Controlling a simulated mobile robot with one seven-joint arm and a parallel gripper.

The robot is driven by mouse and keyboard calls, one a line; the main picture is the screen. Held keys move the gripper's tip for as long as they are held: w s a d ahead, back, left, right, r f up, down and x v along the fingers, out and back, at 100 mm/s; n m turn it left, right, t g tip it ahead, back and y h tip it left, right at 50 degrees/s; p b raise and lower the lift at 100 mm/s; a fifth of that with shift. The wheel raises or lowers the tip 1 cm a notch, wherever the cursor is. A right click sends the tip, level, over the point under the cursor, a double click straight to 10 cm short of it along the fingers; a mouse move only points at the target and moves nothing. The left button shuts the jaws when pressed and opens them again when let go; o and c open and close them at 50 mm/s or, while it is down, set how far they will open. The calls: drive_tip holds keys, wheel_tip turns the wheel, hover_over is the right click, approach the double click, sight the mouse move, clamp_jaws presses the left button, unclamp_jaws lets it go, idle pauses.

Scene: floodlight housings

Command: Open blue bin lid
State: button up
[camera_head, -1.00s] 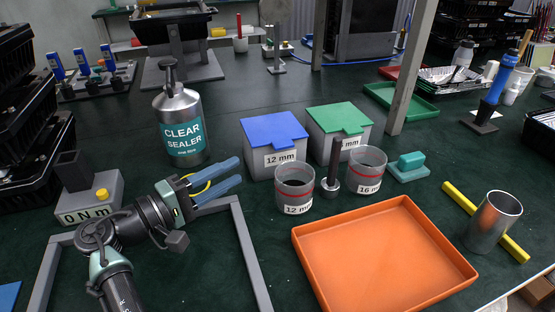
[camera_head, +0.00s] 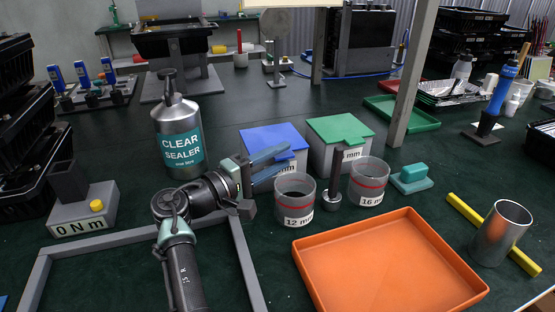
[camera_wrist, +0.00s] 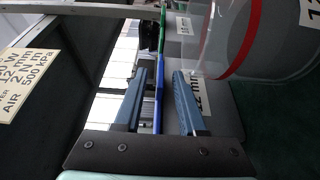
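The blue lid (camera_head: 268,136) lies flat and closed on a grey bin (camera_head: 301,160) left of the green-lidded bin. My gripper (camera_head: 288,157) is at the front of this bin, its two blue fingers one above the other and pointing right across the bin's label. In the wrist view, my gripper (camera_wrist: 160,72) is open, with the thin blue lid edge (camera_wrist: 158,105) running between the fingers. Gaps show on both sides of that edge. The lid's front tab is mostly hidden behind the fingers in the head view.
A clear 12 mm cup (camera_head: 295,198) stands just in front of the bin, close below the fingers. The green-lidded bin (camera_head: 340,128) is close on the right. A sealer bottle (camera_head: 180,125) stands left. An orange tray (camera_head: 385,262) lies in front. Open space lies behind the bins.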

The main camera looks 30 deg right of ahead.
clamp_jaws()
idle(1.4)
